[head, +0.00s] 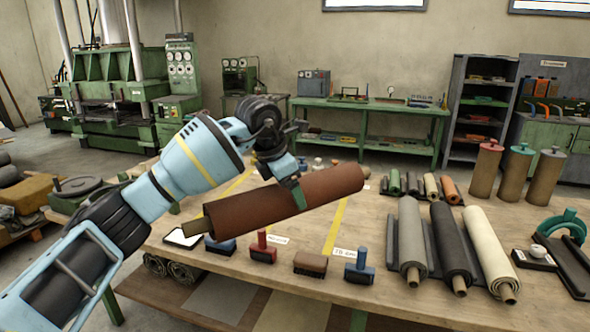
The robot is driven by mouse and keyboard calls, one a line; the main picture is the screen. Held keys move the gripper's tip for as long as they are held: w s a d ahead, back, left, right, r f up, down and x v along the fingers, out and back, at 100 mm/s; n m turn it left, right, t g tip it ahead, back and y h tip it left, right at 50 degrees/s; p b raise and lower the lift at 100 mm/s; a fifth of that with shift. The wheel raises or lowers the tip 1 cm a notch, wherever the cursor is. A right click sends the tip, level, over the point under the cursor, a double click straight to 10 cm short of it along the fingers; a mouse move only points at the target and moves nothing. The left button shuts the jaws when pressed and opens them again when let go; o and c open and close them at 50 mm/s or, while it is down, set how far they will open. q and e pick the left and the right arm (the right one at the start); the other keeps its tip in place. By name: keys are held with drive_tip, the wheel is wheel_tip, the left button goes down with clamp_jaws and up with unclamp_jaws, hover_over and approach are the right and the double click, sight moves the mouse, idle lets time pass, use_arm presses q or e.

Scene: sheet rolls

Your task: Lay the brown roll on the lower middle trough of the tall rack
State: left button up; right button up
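The brown roll (330,193) is a reddish-brown sheet on a pale core, held slantwise above the wooden table with its right end higher. My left gripper (297,190) comes down onto the middle of the roll from above. One greenish finger shows against the near side of the roll; the other finger is hidden behind it. The gripper looks shut on the roll. My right gripper is not in view. No tall rack with troughs can be made out in this view.
The wooden table (215,258) holds colored stamp-like blocks (310,263) below the roll. Grey, black and cream rolls (487,245) lie at the right, with small rolls behind. Three capped cylinders (515,170) stand at the back right. A grey shelf unit (457,85) stands beyond.

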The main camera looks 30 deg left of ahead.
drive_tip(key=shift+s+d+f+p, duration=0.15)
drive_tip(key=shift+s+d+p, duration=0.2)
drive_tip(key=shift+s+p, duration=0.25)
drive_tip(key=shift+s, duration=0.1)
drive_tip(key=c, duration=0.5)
use_arm(q)
drive_tip(key=s+d+f+m+g, duration=0.3)
drive_tip(key=s+d+f+m, duration=0.2)
drive_tip(key=s+f+m, duration=0.3)
drive_tip(key=s+d+f+m+g, duration=0.3)
drive_tip(key=s+d+f+m, duration=0.1)
drive_tip(key=s+f+m, duration=0.5)
drive_tip(key=s+d+f+m+g, duration=0.3)
drive_tip(key=s+d+f+m, duration=0.2)
drive_tip(key=s+f+m, duration=0.4)
wheel_tip(320, 180, down, 3)
drive_tip(key=m, duration=0.3)
drive_tip(key=shift+s+d+f+h, duration=0.2)
drive_tip(key=shift+d+h, duration=0.1)
drive_tip(key=shift+h, duration=0.1)
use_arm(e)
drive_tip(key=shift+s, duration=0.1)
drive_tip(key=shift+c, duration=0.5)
use_arm(q)
drive_tip(key=shift+w+d, duration=0.1)
drive_tip(key=shift+d, duration=0.05)
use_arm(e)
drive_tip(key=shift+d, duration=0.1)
